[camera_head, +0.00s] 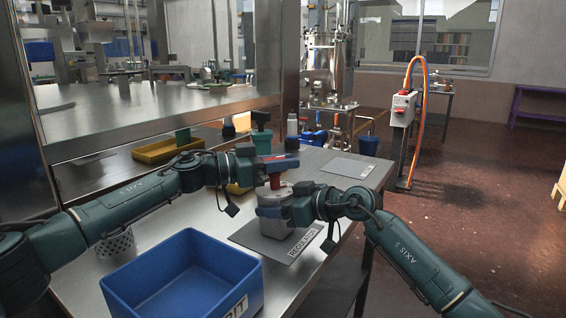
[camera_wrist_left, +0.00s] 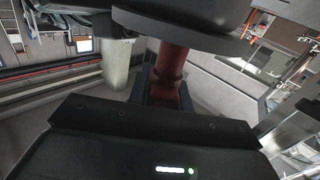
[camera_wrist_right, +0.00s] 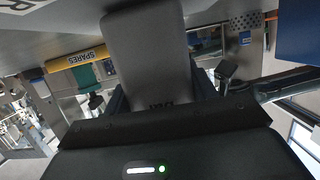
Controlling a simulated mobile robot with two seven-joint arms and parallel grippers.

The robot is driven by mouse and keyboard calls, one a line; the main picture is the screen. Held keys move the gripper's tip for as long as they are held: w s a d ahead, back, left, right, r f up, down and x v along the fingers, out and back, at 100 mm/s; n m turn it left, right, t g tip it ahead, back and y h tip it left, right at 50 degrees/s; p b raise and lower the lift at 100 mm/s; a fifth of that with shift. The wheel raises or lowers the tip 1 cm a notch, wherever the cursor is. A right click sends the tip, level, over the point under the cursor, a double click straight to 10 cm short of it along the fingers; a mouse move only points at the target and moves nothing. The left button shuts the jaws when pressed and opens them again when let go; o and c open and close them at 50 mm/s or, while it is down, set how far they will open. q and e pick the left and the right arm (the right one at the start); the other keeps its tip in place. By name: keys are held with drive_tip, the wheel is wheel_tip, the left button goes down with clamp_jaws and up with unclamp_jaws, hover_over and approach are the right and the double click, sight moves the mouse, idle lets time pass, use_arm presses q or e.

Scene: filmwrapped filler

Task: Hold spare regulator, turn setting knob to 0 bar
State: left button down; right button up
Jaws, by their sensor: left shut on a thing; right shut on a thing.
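The spare regulator (camera_head: 275,229) is a grey body with a red knob (camera_head: 275,181) on top, upright at the middle of the bench. My left gripper (camera_head: 277,166) is shut on the red knob from above-left. The red knob also shows between the fingers in the left wrist view (camera_wrist_left: 172,68). My right gripper (camera_head: 272,209) is shut on the grey body from the right. The grey body fills the jaws in the right wrist view (camera_wrist_right: 148,50). The knob's scale is not readable. Whether the body touches the mat cannot be told.
A grey labelled mat (camera_head: 252,237) lies beneath the regulator. A blue bin (camera_head: 130,290) stands at front left, with a perforated cup (camera_head: 116,243) behind it. A yellow tray (camera_head: 165,151) and green-topped container (camera_head: 262,140) are behind. Another mat (camera_head: 347,167) lies at the bench's far right.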

use_arm(q)
drive_tip(key=n+t+y, duration=0.1)
drive_tip(key=t, duration=0.1)
drive_tip(key=n+t+y, duration=0.1)
drive_tip(key=n+t, duration=0.1)
drive_tip(key=shift+w+r+t+y, duration=0.1)
drive_tip(key=shift+t+y, duration=0.2)
use_arm(e)
drive_tip(key=shift+s+f, duration=0.1)
drive_tip(key=shift+f, duration=0.3)
use_arm(q)
drive_tip(key=n+t+y, duration=0.3)
drive_tip(key=n+t, duration=0.1)
drive_tip(key=shift+w+a+y, duration=0.15)
drive_tip(key=shift+w+y, duration=0.05)
drive_tip(key=shift+y, duration=0.2)
drive_tip(key=shift+n+y, duration=0.3)
drive_tip(key=shift+y, duration=0.1)
drive_tip(key=shift+a, duration=0.1)
drive_tip(key=c, duration=1.6)
unclamp_jaws()
drive_tip(key=o, duration=0.3)
drive_tip(key=shift+w+a+t, duration=0.1)
drive_tip(key=shift+a+t, duration=0.05)
drive_tip(key=shift+t, duration=0.15)
